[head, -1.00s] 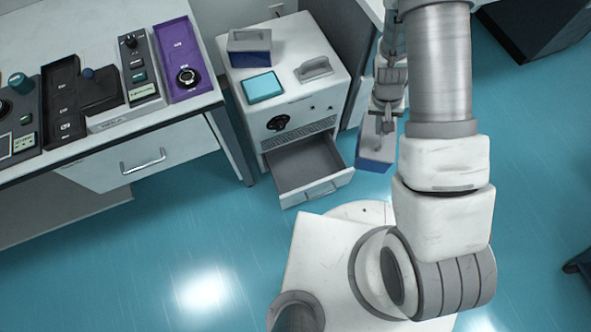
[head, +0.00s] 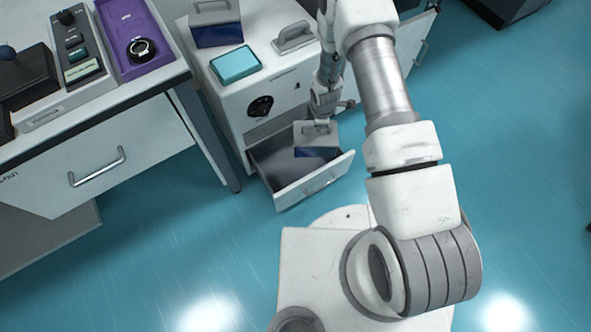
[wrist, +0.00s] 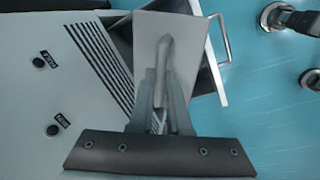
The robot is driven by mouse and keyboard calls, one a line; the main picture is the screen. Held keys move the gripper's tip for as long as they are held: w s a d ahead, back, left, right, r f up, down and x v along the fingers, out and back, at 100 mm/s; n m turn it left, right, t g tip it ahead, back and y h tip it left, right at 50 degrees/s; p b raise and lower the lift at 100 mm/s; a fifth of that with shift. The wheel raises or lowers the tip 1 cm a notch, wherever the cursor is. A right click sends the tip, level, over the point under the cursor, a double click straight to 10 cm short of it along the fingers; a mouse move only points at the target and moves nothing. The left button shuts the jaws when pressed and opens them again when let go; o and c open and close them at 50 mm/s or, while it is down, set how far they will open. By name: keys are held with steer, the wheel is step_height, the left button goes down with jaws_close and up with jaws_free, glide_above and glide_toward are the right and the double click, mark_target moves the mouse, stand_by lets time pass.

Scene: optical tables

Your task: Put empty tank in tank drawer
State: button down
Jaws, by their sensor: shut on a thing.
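The tank (head: 316,149) is a small box with a grey top and dark blue lower sides. My gripper (head: 318,126) is shut on the handle on its top. In the head view the tank hangs over the right part of the open drawer (head: 283,166) in the white cabinet's front. I cannot tell whether its bottom dips below the drawer's rim. In the wrist view the tank's grey top (wrist: 178,38) and handle lie between the fingers of my gripper (wrist: 163,85). The tank covers most of the drawer there.
The white cabinet (head: 222,97) carries another tank (head: 216,25), a teal-topped block (head: 235,64) and a grey handled lid (head: 296,37). A worktable with a closed drawer (head: 97,157) stands left. Blue floor is clear in front.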

mark_target(312, 132)
steer(key=f+n, duration=0.1)
steer(key=f, duration=0.1)
steer(key=a+f+n+b, duration=0.1)
steer(key=f, duration=0.1)
steer(key=a+f+n+b, duration=0.1)
steer(key=f, duration=0.2)
steer(key=shift+w+y, duration=0.3)
steer(key=shift+w, duration=0.05)
steer(key=f+n, duration=0.1)
steer(key=s+a+f+n, duration=0.1)
steer(key=f, duration=0.3)
steer(key=shift+s+a+n+b, duration=0.2)
steer(key=shift+s+n+b, duration=0.15)
steer(key=shift+n+b, duration=0.05)
steer(key=s+b+x, duration=0.2)
steer(key=b+x, duration=0.2)
steer(key=x, duration=0.6)
steer(key=shift+d+f, duration=0.25)
steer(key=shift+f, duration=0.05)
steer(key=c, duration=0.9)
jaws_free()
steer(key=shift+s+f, duration=0.1)
steer(key=shift+f, duration=0.05)
